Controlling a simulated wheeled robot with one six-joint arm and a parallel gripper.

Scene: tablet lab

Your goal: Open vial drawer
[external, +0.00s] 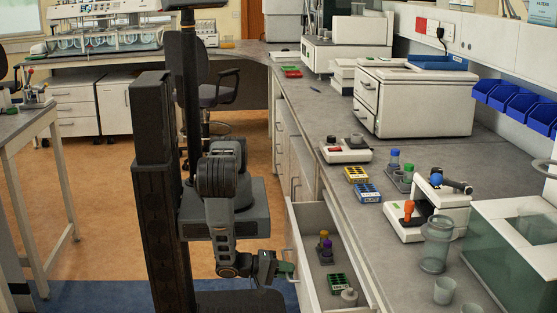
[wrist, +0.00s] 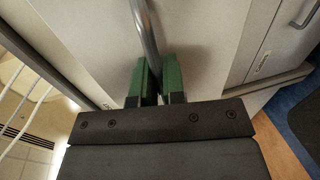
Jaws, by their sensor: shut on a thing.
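The vial drawer (external: 310,218) stands pulled out from the bench in the external view. Inside it are vials with purple and yellow caps (external: 325,246), a green rack (external: 337,284) and a grey-white bottle (external: 349,297). My gripper (external: 286,268) is at the drawer's front, low in the picture. In the wrist view my gripper's green fingers (wrist: 154,80) are shut on the drawer's curved metal handle (wrist: 143,32), one on each side of it. The drawer front (wrist: 98,32) fills much of that view. The handle's lower end is hidden between the fingers.
The bench top (external: 334,192) above the drawer holds a yellow rack (external: 356,175), a blue rack (external: 368,193) and a white device with an orange knob (external: 406,226). A table (external: 20,128) stands at the left. The floor (external: 112,215) between is largely clear.

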